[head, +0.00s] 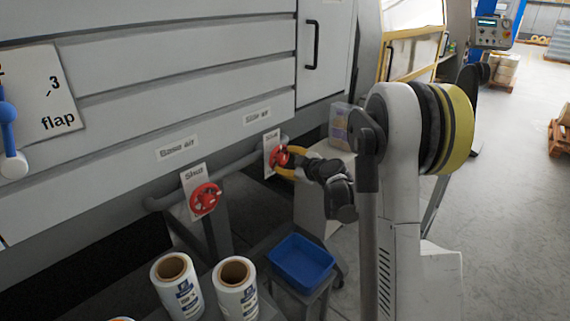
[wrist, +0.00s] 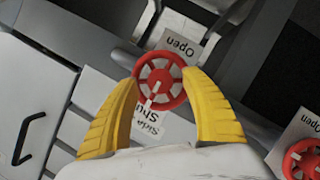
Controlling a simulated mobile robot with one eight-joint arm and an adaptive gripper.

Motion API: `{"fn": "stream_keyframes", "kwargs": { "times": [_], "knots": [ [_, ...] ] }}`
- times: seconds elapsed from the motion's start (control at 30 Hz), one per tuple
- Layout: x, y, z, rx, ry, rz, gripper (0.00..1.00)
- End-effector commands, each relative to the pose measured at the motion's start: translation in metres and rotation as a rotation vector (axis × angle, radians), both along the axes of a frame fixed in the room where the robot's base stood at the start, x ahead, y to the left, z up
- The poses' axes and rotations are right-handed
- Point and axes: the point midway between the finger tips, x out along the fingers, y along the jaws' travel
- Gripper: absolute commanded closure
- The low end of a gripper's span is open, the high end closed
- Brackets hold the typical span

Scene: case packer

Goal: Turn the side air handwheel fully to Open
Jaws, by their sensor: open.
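The side air handwheel, a red spoked wheel (head: 279,157), is on the pipe under the right-hand small label of the machine. In the wrist view the wheel (wrist: 159,68) sits between the two yellow fingers of my gripper (wrist: 160,80). The fingers are open, one on each side of the rim; I cannot tell whether they touch it. A white pointer mark on the wheel (wrist: 152,98) points toward the Shut plate (wrist: 148,124). The Open plate (wrist: 178,45) is on the opposite side. In the head view my gripper (head: 284,163) partly hides the wheel.
A second red handwheel (head: 205,199) with a Shut plate is to the left on the same pipe (head: 160,203); it also shows in the wrist view (wrist: 303,160). Below are a blue tray (head: 302,262) and two white film rolls (head: 236,288). Open floor lies to the right.

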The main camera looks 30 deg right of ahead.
Motion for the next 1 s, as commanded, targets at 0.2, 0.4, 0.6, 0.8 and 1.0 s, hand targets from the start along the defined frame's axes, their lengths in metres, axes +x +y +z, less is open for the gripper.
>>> {"fn": "stream_keyframes", "kwargs": {
  "times": [0.2,0.4,0.6,0.8,1.0],
  "knots": [
    [0.0066,0.0005,-0.0016,0.001,0.0,0.0,0.45],
    [0.0062,0.0005,-0.0013,0.001,0.0,0.0,0.59],
    [0.006,0.0006,-0.0014,0.001,0.0,0.0,0.99],
    [0.0061,0.0006,-0.0012,0.003,0.001,0.0,0.99],
    [0.0064,0.0004,-0.0007,0.038,0.014,0.0,0.99]
  ]
}}
